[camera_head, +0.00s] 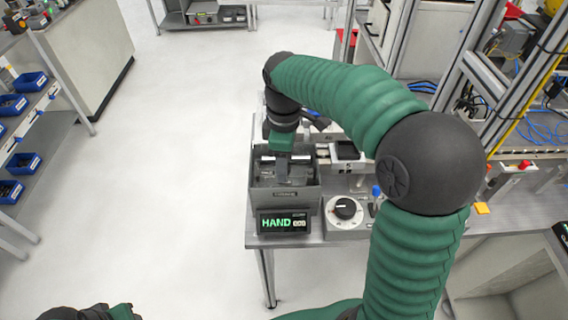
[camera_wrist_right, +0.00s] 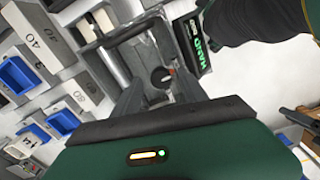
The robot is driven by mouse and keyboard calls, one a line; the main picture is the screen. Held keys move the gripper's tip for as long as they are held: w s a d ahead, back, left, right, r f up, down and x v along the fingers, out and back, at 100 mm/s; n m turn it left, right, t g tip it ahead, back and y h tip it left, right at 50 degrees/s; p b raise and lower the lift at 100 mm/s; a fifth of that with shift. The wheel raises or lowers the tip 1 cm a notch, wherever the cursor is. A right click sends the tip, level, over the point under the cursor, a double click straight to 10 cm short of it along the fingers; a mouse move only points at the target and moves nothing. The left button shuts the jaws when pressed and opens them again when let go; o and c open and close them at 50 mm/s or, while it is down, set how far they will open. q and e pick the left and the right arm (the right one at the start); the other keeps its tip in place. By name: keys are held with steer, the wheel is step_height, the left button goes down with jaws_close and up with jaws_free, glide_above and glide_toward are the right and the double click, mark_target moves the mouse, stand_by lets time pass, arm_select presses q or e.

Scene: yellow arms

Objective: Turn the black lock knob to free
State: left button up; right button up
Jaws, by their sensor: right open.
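In the right wrist view a round black knob (camera_wrist_right: 162,77) with a small red mark beside it sits inside a grey open box (camera_wrist_right: 100,58). My right gripper (camera_wrist_right: 160,88) is open, with its fingers on either side of the knob in that view; I cannot tell if they touch it. In the head view my right gripper (camera_head: 283,175) points down into the grey box (camera_head: 285,202), and the knob inside is hidden. My left gripper (camera_head: 90,313) is only partly visible at the bottom left.
A display (camera_head: 283,222) reading HAND stands at the box's front. A blue-topped lever (camera_head: 376,192) is right of the dial. Numbered blocks (camera_wrist_right: 42,42) and blue parts lie beside the box in the wrist view.

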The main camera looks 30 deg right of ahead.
steer(key=shift+f, duration=0.15)
steer(key=shift+a, duration=0.15)
steer(key=c, duration=0.4)
jaws_close()
